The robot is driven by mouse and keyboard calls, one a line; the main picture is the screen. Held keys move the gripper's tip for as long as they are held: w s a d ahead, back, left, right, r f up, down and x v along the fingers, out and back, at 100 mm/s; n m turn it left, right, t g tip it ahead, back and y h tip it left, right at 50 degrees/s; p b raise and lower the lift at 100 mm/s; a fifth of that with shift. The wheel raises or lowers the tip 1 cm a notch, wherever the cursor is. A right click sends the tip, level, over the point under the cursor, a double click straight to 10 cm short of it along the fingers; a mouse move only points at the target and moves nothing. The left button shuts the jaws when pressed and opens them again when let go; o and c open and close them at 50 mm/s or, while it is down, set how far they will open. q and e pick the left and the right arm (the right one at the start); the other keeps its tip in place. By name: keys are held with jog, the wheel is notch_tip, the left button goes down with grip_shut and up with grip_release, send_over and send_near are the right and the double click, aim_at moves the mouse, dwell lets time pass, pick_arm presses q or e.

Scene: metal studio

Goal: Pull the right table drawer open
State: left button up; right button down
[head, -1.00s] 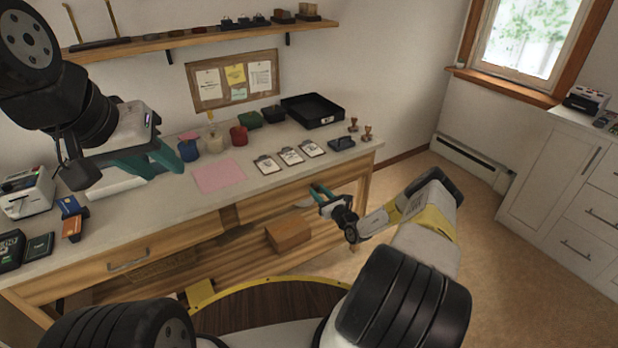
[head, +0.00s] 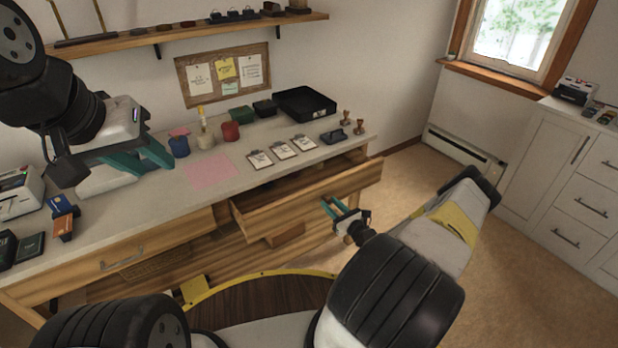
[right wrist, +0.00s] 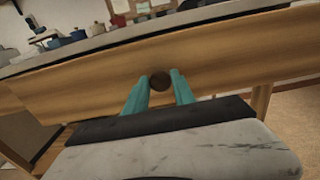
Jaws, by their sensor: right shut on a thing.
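The right table drawer (head: 300,208) stands out from the wooden table (head: 120,235), with a dark gap showing behind its front. In the right wrist view the drawer front (right wrist: 225,65) spans the picture, with a round dark knob (right wrist: 160,82) at its middle. My right gripper (head: 332,206) is at the drawer front; in the right wrist view its teal fingers (right wrist: 160,88) sit on both sides of the knob, shut on it. My left gripper (head: 145,160) hangs over the tabletop at the left, teal fingers apart and empty.
The left drawer (head: 150,250) is closed. A wooden box (head: 287,236) is partly hidden below the open drawer. Clipboards (head: 282,151), a pink sheet (head: 209,171), cups and a black tray (head: 305,102) lie on the tabletop. White cabinets (head: 560,180) stand at the right; floor between is clear.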

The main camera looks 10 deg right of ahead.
jog(key=v, duration=1.8)
jog(key=shift+r, duration=0.1)
jog(key=c, duration=1.1)
grip_release()
jog(key=shift+o, duration=0.2)
jog(key=v, duration=0.7)
jog(key=shift+s+d, duration=0.15)
jog(key=shift+s, duration=0.2)
jog(key=shift+r, duration=0.1)
